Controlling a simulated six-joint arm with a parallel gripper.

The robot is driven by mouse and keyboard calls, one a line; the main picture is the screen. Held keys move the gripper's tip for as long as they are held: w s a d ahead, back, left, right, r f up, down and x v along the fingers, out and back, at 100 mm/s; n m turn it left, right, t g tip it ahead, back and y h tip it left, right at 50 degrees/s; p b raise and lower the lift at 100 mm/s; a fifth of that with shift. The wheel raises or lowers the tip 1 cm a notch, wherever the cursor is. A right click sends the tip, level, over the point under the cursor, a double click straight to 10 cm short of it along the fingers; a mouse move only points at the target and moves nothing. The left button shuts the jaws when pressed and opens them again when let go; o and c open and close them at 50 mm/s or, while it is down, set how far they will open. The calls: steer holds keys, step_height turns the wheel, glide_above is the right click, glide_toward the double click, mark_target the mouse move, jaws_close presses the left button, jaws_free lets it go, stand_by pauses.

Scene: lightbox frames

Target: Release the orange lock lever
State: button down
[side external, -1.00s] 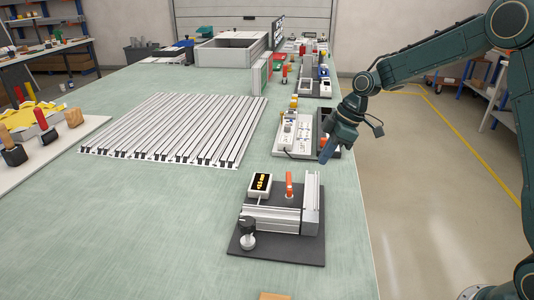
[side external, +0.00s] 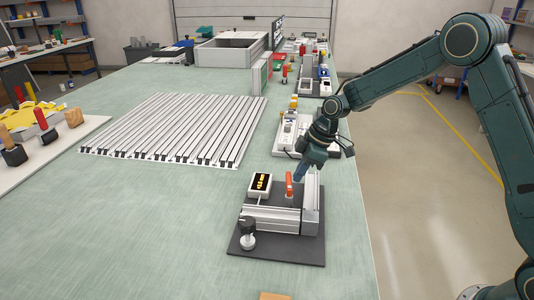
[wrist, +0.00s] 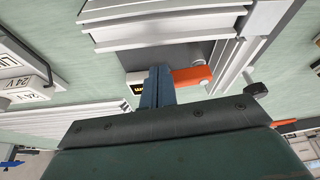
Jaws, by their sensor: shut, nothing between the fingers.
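The orange lock lever (side external: 289,184) stands upright on a small fixture with aluminium profiles (side external: 272,216) on a dark base plate (side external: 250,244). A display box (side external: 260,184) with yellow digits sits left of the lever, and a black knob (side external: 247,224) is at the front left. My gripper (side external: 299,176) is shut and empty, its tips just right of and behind the lever's top. In the wrist view the shut blue fingers (wrist: 158,86) appear right beside the orange lever (wrist: 191,76); I cannot tell whether they touch. The fingers partly cover the display.
A white device station (side external: 290,135) lies behind the fixture. A rack of aluminium rails (side external: 175,128) is to the left. The green table is clear in front of the rails.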

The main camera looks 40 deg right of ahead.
steer(key=shift+w+a+n, duration=0.15)
steer(key=shift+w+n, duration=0.25)
steer(key=shift+n, duration=0.4)
stand_by(0.4)
steer(key=n, duration=0.1)
steer(key=w+a+n+g, duration=0.1)
steer(key=shift+w+n+y, duration=0.1)
steer(key=shift+n+y, duration=0.2)
steer(key=n, duration=0.1)
steer(key=w+a+n+g, duration=0.1)
steer(key=n, duration=0.1)
steer(key=a+n+g, duration=0.1)
steer(key=n, duration=0.1)
steer(key=shift+w+a, duration=0.15)
steer(key=shift+w, duration=0.1)
steer(key=a+n+g, duration=0.1)
steer(key=n, duration=0.2)
steer(key=shift+w+a, duration=0.1)
steer(key=shift+a, duration=1.25)
